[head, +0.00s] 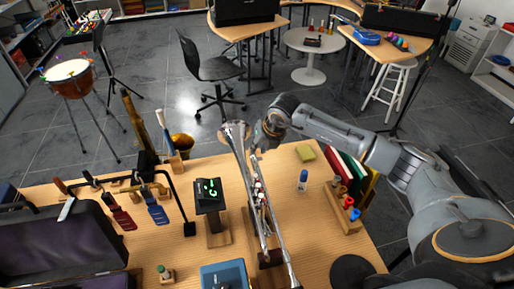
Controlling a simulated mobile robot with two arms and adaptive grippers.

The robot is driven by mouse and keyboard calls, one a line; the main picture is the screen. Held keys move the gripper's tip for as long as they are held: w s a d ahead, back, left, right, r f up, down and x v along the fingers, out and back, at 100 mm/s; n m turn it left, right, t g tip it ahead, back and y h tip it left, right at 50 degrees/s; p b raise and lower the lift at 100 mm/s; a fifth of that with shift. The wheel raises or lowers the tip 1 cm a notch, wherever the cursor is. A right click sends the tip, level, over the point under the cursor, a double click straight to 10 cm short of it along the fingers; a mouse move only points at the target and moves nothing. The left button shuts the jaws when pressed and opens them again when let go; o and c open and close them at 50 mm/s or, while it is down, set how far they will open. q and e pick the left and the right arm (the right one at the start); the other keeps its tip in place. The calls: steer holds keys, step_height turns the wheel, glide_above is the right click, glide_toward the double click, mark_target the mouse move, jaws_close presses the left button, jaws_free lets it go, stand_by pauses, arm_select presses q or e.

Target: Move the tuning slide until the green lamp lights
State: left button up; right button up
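A silver brass instrument, which looks like a trumpet (262,205), rests on a wooden stand in the middle of the table, its long tubes running from far to near. Its tuning slide is too small to pick out. My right gripper (258,145) is at the far end of the instrument, just right of its flared end. Its fingers are small and partly hidden, so I cannot tell whether they touch or grip the tubing. Left of the instrument, a black tuner box (209,196) on a wooden post shows green lit marks on its screen. My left gripper is not in view.
On the wooden table (315,246), a black case (62,246) lies left, beside a rack with hanging brushes (157,211). A blue box (225,276) sits in front, a small bottle (303,180) right, and upright books (352,174) farther right.

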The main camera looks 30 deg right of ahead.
steer(key=shift+p+x, duration=0.3)
steer(key=shift+x, duration=1.5)
jaws_close()
